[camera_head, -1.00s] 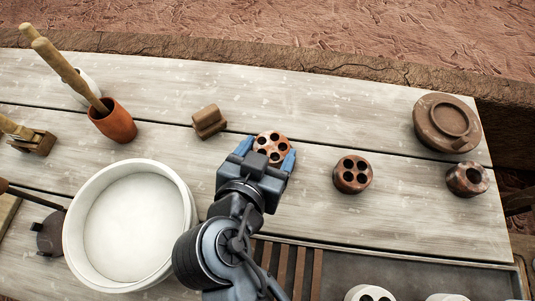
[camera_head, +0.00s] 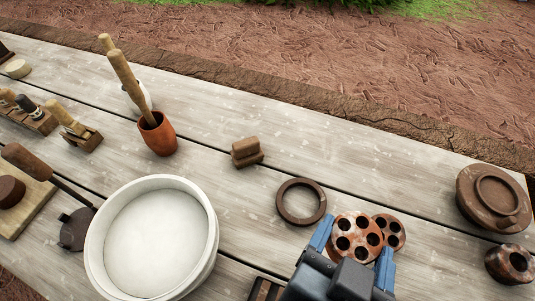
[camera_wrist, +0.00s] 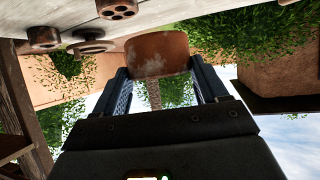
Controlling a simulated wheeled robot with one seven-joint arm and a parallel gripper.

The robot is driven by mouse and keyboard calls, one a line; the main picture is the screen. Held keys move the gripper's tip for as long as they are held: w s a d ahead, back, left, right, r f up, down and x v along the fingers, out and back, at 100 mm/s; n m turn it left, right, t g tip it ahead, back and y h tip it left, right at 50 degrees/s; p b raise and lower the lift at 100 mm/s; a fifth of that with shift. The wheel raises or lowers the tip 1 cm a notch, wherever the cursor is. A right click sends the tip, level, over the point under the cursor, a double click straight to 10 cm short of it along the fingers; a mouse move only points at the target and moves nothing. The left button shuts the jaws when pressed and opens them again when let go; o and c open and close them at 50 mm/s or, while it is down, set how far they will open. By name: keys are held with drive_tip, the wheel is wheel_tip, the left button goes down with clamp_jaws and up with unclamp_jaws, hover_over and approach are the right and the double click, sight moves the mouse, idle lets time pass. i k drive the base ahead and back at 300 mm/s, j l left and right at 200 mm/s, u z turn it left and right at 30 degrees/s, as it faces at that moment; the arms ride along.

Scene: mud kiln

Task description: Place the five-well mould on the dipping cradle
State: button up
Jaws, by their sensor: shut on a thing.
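The five-well mould (camera_head: 356,238) is a reddish-brown speckled disc with several dark holes. My gripper (camera_head: 353,249) is shut on it, one blue fingertip on each side. In the wrist view the mould (camera_wrist: 157,55) shows between the fingers, clear of the tabletop. In the head view it partly covers a smaller brown mould (camera_head: 392,230) behind it. A flat dark-brown ring (camera_head: 300,201) lies on the table just left of the held mould. A brown stepped block (camera_head: 247,152) sits farther back. I cannot tell for certain which piece is the dipping cradle.
A large white basin (camera_head: 150,240) of pale liquid stands at left. An orange pot (camera_head: 158,135) holds tall wooden tools. A brown lidded disc (camera_head: 493,197) and a holed round piece (camera_head: 510,263) stand at right. Bare boards lie behind the ring.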

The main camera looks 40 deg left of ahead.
sight(82, 227)
drive_tip(key=k+j+u, duration=0.1)
drive_tip(key=k+u, duration=0.15)
drive_tip(key=k, duration=0.4)
drive_tip(key=i+u, duration=0.1)
drive_tip(key=u, duration=0.35)
drive_tip(key=i+j+u, duration=0.1)
drive_tip(key=u, duration=0.35)
drive_tip(key=i+l, duration=0.05)
